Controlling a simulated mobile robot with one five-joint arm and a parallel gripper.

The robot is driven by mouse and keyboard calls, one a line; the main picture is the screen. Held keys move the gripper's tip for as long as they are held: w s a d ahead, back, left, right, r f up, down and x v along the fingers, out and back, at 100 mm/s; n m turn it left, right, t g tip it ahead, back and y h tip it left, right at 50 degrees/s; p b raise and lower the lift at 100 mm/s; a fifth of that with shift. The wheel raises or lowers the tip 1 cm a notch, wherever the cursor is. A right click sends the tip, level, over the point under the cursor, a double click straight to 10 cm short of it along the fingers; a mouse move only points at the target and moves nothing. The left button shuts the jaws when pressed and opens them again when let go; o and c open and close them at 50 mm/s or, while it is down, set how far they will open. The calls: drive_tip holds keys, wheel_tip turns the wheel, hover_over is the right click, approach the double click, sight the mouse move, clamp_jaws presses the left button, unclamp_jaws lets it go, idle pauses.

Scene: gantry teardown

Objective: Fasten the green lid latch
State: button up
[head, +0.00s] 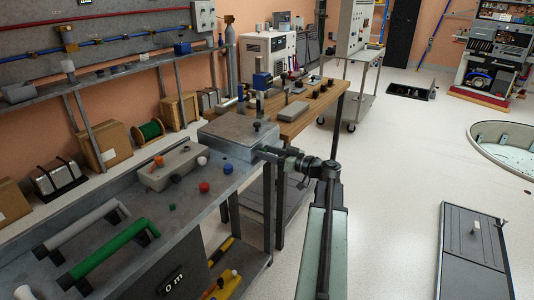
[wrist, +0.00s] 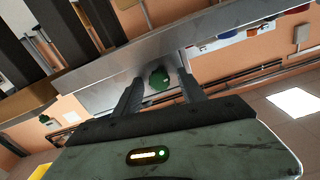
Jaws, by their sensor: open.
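My gripper (head: 266,152) reaches from the right to the side of a grey metal box (head: 238,134) at the far right end of the workbench. In the wrist view its two dark fingers are apart. A round green knob (wrist: 159,79), which looks like the green latch, shows between the fingertips, close to a grey metal edge. I cannot tell whether the fingers touch it. In the head view this knob is not visible behind my gripper. A dark knob stands on top of the box.
The workbench (head: 225,182) also holds a grey block (head: 172,167) with an orange knob, red and blue knobs, and a green bar handle (head: 108,248). A wooden table (head: 290,118) stands behind the box. Open floor lies right, with a floor hatch (head: 474,245) and a round pit.

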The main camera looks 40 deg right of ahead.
clamp_jaws()
drive_tip(key=shift+m, duration=0.8)
unclamp_jaws()
drive_tip(key=v, duration=0.8)
